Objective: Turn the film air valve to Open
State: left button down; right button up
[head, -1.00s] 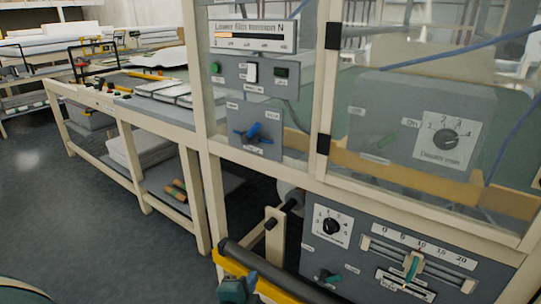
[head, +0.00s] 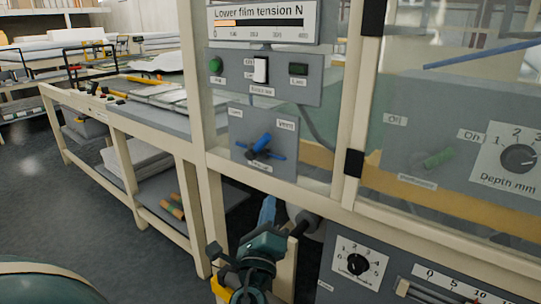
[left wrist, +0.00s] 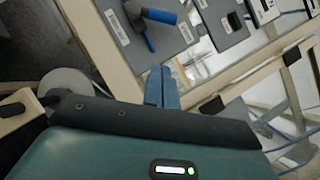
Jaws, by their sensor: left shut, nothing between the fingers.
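The film air valve is a blue handle (head: 262,144) on a small grey panel (head: 281,168), with a thinner blue bar crossing behind it. The handle slants up to the right, towards the right-hand label, which seems to read Vent; the left-hand label is too blurred to be sure of. In the left wrist view the blue handle (left wrist: 158,16) shows at the top. My left gripper (head: 268,203) is below the valve panel, its blue fingers shut, empty and pointing up. In the left wrist view the closed fingertips (left wrist: 161,70) are apart from the handle. My right gripper is not in view.
Above the valve is a switch panel (head: 239,70) with green buttons and a white switch, below a film tension gauge (head: 262,25). A cream frame post (head: 356,120) stands to the right.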

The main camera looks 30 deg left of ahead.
aim_at(261, 146)
pick_arm(q)
jog(key=shift+r, duration=0.1)
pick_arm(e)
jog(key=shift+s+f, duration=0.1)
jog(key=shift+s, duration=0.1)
pick_arm(q)
jog(key=s+a+r+p+x, duration=0.1)
jog(key=p+x, duration=0.3)
jog(key=x, duration=0.8)
jog(key=shift+a+r, duration=0.4)
jog(key=shift+a, duration=0.15)
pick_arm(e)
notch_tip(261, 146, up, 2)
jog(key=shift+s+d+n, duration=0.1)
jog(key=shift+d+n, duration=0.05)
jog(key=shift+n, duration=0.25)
pick_arm(q)
jog(key=shift+w, duration=0.15)
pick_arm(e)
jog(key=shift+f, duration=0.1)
pick_arm(q)
jog(key=shift+w+r, duration=0.1)
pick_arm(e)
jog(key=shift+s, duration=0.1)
